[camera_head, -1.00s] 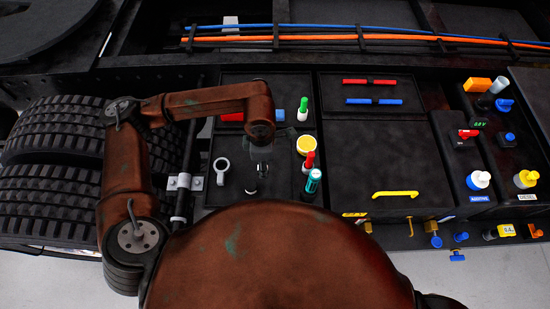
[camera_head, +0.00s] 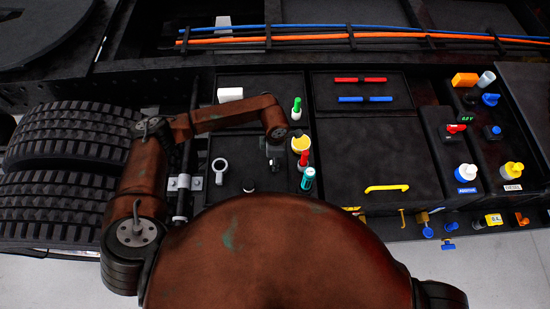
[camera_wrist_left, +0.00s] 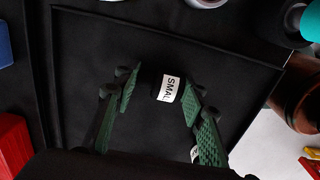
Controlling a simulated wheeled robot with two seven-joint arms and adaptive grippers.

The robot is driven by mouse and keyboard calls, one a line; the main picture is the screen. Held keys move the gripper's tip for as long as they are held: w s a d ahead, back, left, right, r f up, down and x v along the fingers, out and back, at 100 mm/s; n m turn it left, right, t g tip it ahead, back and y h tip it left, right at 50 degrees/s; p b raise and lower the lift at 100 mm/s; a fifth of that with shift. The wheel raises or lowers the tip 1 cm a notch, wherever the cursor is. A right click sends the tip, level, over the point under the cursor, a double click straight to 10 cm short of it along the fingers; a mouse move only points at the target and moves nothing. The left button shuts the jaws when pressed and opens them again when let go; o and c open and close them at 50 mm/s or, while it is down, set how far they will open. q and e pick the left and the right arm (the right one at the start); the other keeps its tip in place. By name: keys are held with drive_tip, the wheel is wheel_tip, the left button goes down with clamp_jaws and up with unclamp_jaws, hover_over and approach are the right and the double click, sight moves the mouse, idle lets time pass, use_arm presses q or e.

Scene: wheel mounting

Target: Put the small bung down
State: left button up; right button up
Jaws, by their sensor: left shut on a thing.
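The small bung (camera_wrist_left: 157,84) is black with a white label reading "SMAL" in the left wrist view. It sits between the green finger pads of my left gripper (camera_wrist_left: 160,97), which is shut on it. In the head view my left gripper (camera_head: 273,158) hangs over the right part of a dark tray (camera_head: 226,197), beside the yellow-topped round thing. The bung is too dark to make out there. I cannot tell how high it is above the tray. My right gripper is not in view.
The tray's middle is bare.

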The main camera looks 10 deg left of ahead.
use_arm(q)
drive_tip(key=shift+f, duration=0.2)
drive_tip(key=o, duration=1.1)
drive_tip(key=shift+r, duration=0.1)
drive_tip(key=shift+r, duration=0.3)
wheel_tip(320, 180, up, 12)
drive_tip(key=b, duration=0.3)
drive_tip(key=shift+f, duration=0.2)
